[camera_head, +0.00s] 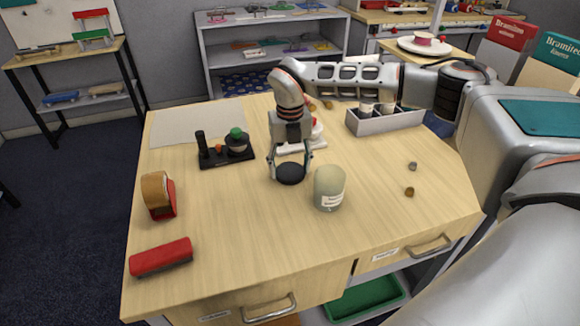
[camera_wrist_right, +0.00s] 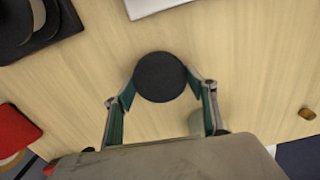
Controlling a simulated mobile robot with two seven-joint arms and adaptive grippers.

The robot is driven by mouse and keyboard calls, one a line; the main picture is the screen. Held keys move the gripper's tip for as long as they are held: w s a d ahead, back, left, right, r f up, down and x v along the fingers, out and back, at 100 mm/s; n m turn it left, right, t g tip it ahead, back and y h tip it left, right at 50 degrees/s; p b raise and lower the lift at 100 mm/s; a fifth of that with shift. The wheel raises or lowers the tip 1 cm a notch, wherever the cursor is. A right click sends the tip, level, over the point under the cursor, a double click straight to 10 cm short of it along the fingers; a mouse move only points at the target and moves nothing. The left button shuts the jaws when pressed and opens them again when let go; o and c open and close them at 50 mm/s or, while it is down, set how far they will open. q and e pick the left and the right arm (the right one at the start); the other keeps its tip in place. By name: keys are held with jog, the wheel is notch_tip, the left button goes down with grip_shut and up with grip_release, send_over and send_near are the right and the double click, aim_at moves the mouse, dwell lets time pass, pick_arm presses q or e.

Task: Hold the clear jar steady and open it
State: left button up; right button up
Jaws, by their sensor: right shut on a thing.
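The clear jar (camera_head: 329,188) stands upright on the wooden table, pale and cloudy, with a white label low on its front. No lid shows on its top. My right gripper (camera_head: 290,173) points down just left of the jar, shut on a round black lid (camera_head: 291,175). The lid is apart from the jar; whether it touches the table I cannot tell. In the right wrist view the black lid (camera_wrist_right: 160,77) sits between the two fingers, and part of the jar (camera_wrist_right: 195,123) shows behind one finger. My left gripper is not in view.
A black tray (camera_head: 212,160) with a green-topped piece stands at left. A grey bin (camera_head: 380,124) stands behind, right. Two small knobs (camera_head: 409,191) (camera_head: 412,166) lie right of the jar. The front middle is clear.

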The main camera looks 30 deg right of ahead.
aim_at(290, 171)
jog(key=shift+f, duration=0.1)
jog(key=o, duration=1.2)
notch_tip(290, 171, up, 12)
jog(key=shift+r, duration=0.2)
